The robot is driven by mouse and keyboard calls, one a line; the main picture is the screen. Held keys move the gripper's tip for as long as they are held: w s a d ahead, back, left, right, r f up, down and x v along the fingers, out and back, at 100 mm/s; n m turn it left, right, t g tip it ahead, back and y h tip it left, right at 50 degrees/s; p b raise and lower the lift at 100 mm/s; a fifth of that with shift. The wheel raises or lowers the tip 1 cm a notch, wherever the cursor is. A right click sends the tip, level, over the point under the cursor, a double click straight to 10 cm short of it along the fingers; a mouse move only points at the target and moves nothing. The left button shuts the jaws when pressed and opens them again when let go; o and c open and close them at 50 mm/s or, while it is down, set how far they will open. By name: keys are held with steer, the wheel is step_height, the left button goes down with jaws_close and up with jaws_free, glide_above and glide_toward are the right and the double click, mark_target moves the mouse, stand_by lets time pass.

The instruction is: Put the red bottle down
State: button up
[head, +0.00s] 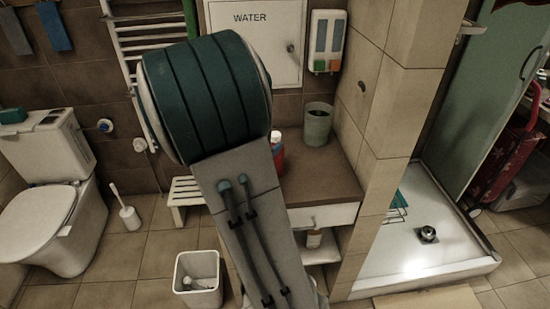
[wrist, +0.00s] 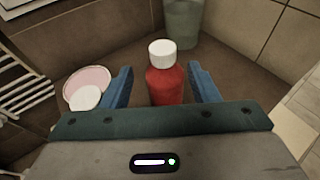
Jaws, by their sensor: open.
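The red bottle (wrist: 166,84) with a white cap stands upright on the brown counter (wrist: 230,77) in the wrist view. My gripper (wrist: 160,82) is open, with one blue finger on each side of the bottle and a visible gap at both sides. The bottle's lower part is hidden behind the gripper body. In the head view, only a sliver of the red bottle (head: 277,156) shows beside my arm, on the counter (head: 325,176). My arm hides the gripper there.
A grey-green cup (head: 317,125) stands behind the bottle near the wall. A pink and white round container (wrist: 87,88) is left of the gripper. A tiled wall (head: 385,110) bounds the counter's right side. A white bin (head: 198,278) and a small stool (head: 187,191) stand on the floor.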

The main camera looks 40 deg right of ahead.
steer(key=shift+s+x, duration=0.2)
steer(key=shift+x, duration=2.55)
steer(key=shift+d, duration=0.1)
jaws_close()
